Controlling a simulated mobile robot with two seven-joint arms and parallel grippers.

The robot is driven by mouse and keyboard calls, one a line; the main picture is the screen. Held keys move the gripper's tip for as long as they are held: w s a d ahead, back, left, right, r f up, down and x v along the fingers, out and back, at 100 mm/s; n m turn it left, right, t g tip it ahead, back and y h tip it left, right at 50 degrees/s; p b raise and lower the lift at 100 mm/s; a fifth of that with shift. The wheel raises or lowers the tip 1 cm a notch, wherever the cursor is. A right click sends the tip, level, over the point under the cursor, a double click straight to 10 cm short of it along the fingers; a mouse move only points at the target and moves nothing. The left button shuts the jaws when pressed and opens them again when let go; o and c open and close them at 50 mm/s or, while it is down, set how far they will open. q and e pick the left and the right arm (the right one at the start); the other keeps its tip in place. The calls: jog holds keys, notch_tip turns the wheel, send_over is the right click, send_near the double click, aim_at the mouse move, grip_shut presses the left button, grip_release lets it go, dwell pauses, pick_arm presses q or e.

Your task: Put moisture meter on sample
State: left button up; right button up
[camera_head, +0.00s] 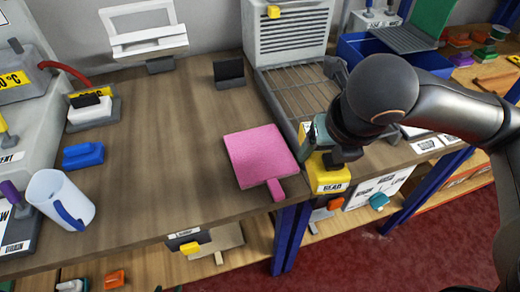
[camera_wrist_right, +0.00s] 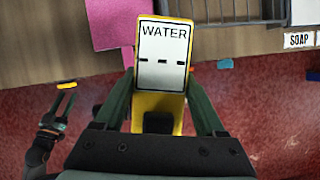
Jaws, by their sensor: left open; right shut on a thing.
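The sample looks to be a pink square pad (camera_head: 260,156) with a small tab, lying flat near the table's front edge; part of it shows in the right wrist view (camera_wrist_right: 112,22). The moisture meter, yellow with a white face marked "WATER" (camera_wrist_right: 163,55), is in my right gripper (camera_wrist_right: 163,108), which is shut on it. In the head view the yellow meter (camera_head: 328,178) is just right of the pad, by the table edge; its height is unclear. My left gripper (camera_wrist_right: 60,103) shows small at the left of the right wrist view, open and empty.
A wire rack (camera_head: 300,88) stands behind the meter, and a blue bin (camera_head: 362,48) is at the back right. A white jug (camera_head: 58,200) and a blue block (camera_head: 83,155) stand at the left. The table's middle is clear.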

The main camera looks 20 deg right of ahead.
jog(key=shift+w+r+n+y, duration=0.3)
jog(key=shift+r+n+y, duration=0.1)
jog(key=shift+n, duration=0.5)
jog(key=shift+w, duration=0.2)
jog(key=w+a+f, duration=0.4)
jog(key=w+a, duration=0.1)
jog(key=w, duration=0.3)
jog(key=b, duration=0.2)
send_near(262, 157)
jog(key=shift+w+d+f+n, duration=0.15)
jog(key=shift+w+f, duration=0.15)
jog(key=shift+w, duration=0.15)
jog(key=shift+w+d+f+n, duration=0.15)
jog(key=shift+w+f, duration=0.15)
jog(key=shift+w, duration=0.15)
jog(key=shift+w+a+f, duration=0.2)
jog(key=shift+w+f, duration=0.05)
jog(key=shift+f, duration=0.15)
notch_tip(262, 157, down, 3)
jog(key=shift+w+f, duration=0.15)
jog(key=shift+f, duration=0.05)
pick_arm(q)
jog(key=shift+w+d+f, duration=0.2)
jog(key=shift+w+f, duration=0.3)
jog(key=shift+f, duration=0.3)
pick_arm(e)
jog(key=shift+f, duration=0.1)
